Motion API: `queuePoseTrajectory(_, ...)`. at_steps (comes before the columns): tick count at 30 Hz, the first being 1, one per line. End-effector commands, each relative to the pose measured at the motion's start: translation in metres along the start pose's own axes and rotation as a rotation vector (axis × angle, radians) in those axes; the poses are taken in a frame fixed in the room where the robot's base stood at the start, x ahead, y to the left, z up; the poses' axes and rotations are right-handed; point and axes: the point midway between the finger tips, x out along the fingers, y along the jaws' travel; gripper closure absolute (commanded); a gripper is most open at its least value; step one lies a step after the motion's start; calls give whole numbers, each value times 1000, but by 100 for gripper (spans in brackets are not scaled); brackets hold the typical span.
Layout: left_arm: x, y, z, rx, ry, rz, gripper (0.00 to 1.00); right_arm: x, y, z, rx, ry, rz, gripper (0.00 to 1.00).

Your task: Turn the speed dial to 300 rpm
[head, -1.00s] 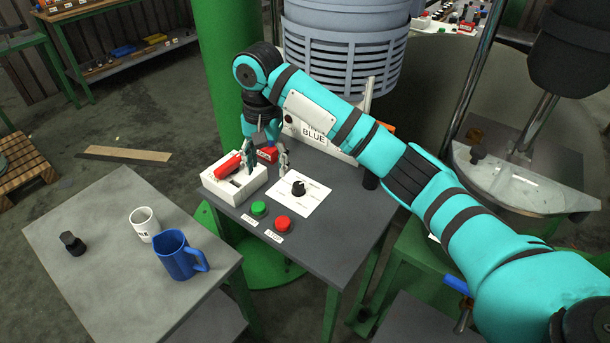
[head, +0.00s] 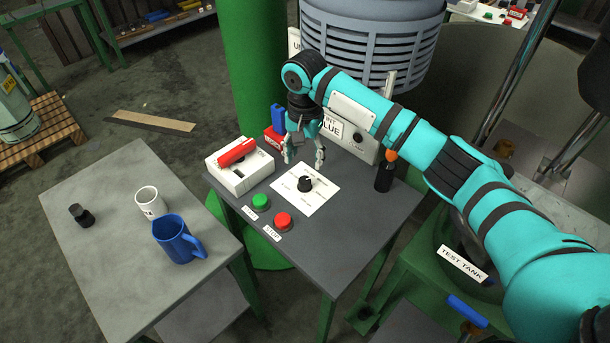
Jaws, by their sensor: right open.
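The speed dial is a black knob (head: 305,184) on a white plate (head: 318,198) with small printing around it that is too small to read. My right gripper (head: 304,160) points down just behind the knob, open, its two fingers apart with nothing between them. The fingertips appear above the plate's far edge; I cannot tell their exact height or whether they touch anything. My left gripper is not in view.
A white box with a red lever (head: 238,153) stands left of the dial. A green button (head: 260,201) and a red button (head: 283,220) lie in front. A dark bottle with an orange tip (head: 385,172) stands right. A side table (head: 110,240) holds a white mug and blue jug.

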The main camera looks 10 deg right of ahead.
Motion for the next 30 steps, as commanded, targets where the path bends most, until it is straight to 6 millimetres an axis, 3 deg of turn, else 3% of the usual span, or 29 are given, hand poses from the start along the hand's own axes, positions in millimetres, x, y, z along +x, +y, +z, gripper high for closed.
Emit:
queuePoseTrajectory(6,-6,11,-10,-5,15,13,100,46,1,0,1,-2,4,45)
queuePoseTrajectory(12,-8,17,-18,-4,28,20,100,74,0,0,1,-1,2,45)
queuePoseTrajectory(25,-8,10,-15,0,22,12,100,84,0,0,0,0,0,45)
queuePoseTrajectory(30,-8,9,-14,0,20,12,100,84,0,0,0,0,0,68)
